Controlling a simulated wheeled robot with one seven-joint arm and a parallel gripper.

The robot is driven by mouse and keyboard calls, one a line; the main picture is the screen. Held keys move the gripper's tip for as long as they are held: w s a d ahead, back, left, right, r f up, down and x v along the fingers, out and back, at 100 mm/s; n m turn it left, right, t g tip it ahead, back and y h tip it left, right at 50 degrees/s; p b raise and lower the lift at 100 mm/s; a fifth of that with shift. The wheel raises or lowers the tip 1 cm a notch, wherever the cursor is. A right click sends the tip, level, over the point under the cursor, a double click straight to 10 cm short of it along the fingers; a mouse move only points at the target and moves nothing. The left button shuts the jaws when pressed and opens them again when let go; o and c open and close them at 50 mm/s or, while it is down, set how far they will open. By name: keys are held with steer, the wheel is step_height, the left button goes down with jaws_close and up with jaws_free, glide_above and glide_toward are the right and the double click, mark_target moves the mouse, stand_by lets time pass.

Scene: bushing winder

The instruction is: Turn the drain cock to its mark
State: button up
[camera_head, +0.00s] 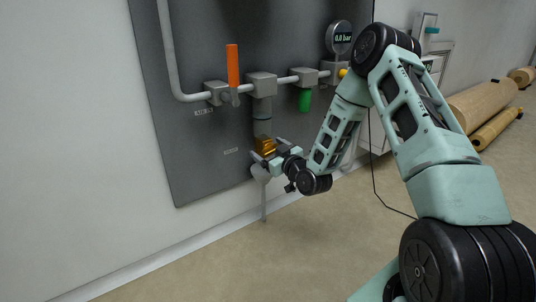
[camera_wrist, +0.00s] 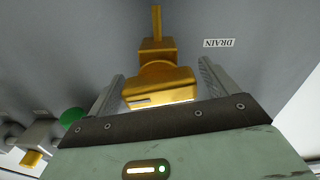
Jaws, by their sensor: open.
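The drain cock (camera_head: 265,145) is a brass-yellow fitting low on the grey panel, below a vertical grey pipe. My gripper (camera_head: 268,158) is at the cock in the head view. In the wrist view its two fingers (camera_wrist: 160,82) stand apart on either side of the handle, with a visible gap on each side. I cannot make out a separate mark on the panel.
On the panel (camera_head: 190,150) are an orange lever (camera_head: 233,66), a green handle (camera_head: 304,100) and a gauge (camera_head: 340,38) reading 0.0 bar. A pipe or stand (camera_head: 263,200) is below the cock. Brown rolls (camera_head: 490,105) lie at the right. The floor in front is clear.

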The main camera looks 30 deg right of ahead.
steer(key=shift+w, duration=0.4)
steer(key=c, duration=1)
steer(key=shift+r+m+p, duration=0.2)
steer(key=shift+m+p, duration=0.2)
steer(key=shift+p, duration=0.35)
steer(key=shift+f+m+p, duration=0.15)
steer(key=shift+m+p, duration=0.4)
steer(key=shift+m, duration=0.15)
steer(key=o, duration=1)
